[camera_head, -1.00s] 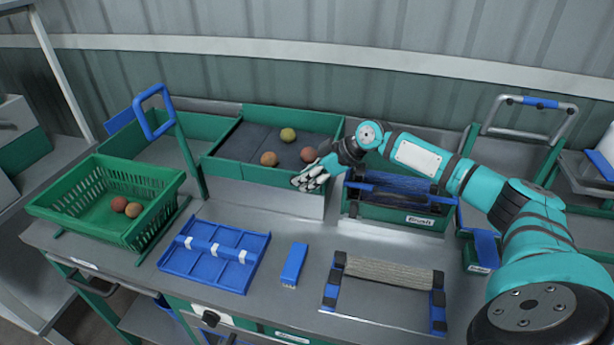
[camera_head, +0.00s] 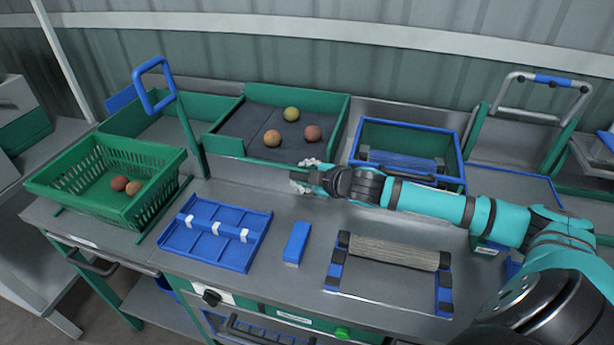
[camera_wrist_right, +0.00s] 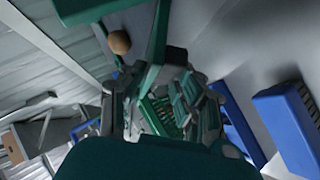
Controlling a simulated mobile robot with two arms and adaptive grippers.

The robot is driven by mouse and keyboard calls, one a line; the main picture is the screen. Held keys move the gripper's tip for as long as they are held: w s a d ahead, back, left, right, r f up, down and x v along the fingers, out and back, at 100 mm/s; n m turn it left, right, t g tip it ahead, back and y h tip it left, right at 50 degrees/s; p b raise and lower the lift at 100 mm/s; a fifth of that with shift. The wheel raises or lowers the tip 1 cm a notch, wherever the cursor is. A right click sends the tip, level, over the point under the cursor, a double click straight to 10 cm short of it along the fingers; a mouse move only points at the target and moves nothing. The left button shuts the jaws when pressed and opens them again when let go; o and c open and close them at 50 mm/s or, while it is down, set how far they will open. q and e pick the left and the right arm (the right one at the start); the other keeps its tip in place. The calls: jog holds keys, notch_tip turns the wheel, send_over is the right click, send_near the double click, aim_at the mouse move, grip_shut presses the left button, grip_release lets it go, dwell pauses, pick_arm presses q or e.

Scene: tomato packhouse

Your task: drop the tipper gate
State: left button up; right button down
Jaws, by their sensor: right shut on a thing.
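The tipper is a green-walled tray (camera_head: 343,112) with a dark bed holding three tomatoes (camera_head: 291,114), (camera_head: 272,138), (camera_head: 313,133). Its gate shows as a low green strip (camera_head: 250,161) along the front edge, above a grey metal face. My right gripper (camera_head: 303,177) is at the right end of this strip, shut on the gate, with the fingers partly hiding the contact. In the right wrist view the green gate (camera_wrist_right: 158,38) runs in between the fingers, with one tomato (camera_wrist_right: 119,42) beside it. My left gripper is not in view.
A green basket (camera_head: 60,188) with two tomatoes stands at the left. A blue divided tray (camera_head: 190,248), a blue block (camera_head: 296,243) and a roller stand (camera_head: 390,252) lie in front. A blue-rimmed box (camera_head: 410,124) stands behind my right arm. Bare metal separates the front items.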

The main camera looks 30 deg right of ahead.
jog(key=shift+s+a+f+n+t+h+b, duration=0.3)
jog(key=shift+f+n+t+b, duration=0.35)
jog(key=shift+b, duration=0.8)
jog(key=shift+s+a+f+n+t+h+b, duration=0.1)
jog(key=shift+f+n+t+h+b, duration=0.5)
jog(key=shift+b, duration=0.85)
jog(key=shift+f, duration=0.1)
jog(key=shift+w, duration=0.1)
jog(key=c, duration=1.2)
grip_release()
jog(key=shift+d, duration=0.1)
jog(key=shift+o, duration=0.2)
jog(key=v, duration=1.2)
jog(key=shift+d, duration=0.2)
